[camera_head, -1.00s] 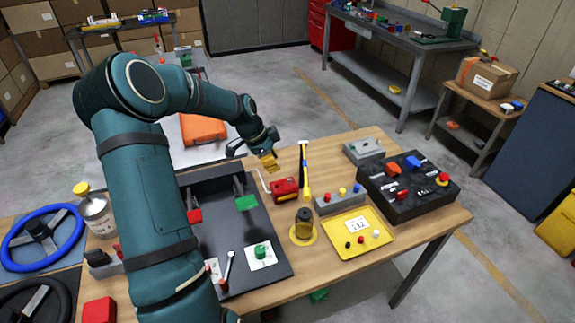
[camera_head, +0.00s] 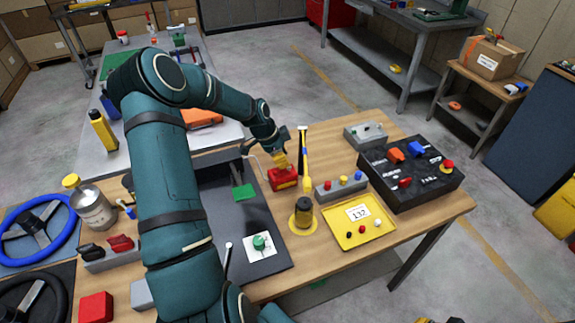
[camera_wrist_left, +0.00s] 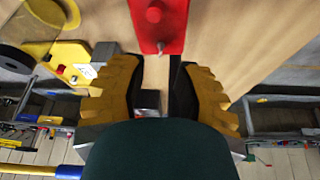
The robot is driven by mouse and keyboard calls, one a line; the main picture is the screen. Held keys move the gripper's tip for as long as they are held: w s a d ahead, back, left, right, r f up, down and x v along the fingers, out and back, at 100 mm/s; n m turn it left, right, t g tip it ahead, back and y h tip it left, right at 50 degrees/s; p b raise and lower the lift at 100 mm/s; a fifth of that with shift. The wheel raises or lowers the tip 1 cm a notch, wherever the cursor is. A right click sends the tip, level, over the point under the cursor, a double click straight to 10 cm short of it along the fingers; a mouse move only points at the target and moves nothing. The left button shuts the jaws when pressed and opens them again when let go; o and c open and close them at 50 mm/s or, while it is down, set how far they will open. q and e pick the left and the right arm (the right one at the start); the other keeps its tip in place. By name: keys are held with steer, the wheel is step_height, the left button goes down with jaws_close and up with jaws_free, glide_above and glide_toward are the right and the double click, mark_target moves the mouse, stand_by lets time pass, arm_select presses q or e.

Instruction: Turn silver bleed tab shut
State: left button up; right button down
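A red block-like part (camera_head: 283,179) stands on the wooden table. My left gripper (camera_head: 282,160) hangs just over it, yellow fingertips pointing down. In the left wrist view, the red part (camera_wrist_left: 158,18) lies beyond the open, spread fingers (camera_wrist_left: 163,85). A small pale metal tab (camera_wrist_left: 161,47) sticks out at its near end, with a red round knob above it. I cannot be sure that it is the bleed tab. A grey metal piece (camera_wrist_left: 148,99) shows between the fingers; I cannot tell what it is. Yellow and dark tips, likely my right gripper's (camera_head: 438,320), barely show at the bottom edge.
A grey button strip (camera_head: 325,192), a yellow tray (camera_head: 378,237) and a black switch box (camera_head: 430,198) lie further right. A dark cylinder (camera_head: 303,212) stands in front.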

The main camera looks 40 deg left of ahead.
arm_select(q)
steer(key=shift+x, duration=2.2)
jaws_close()
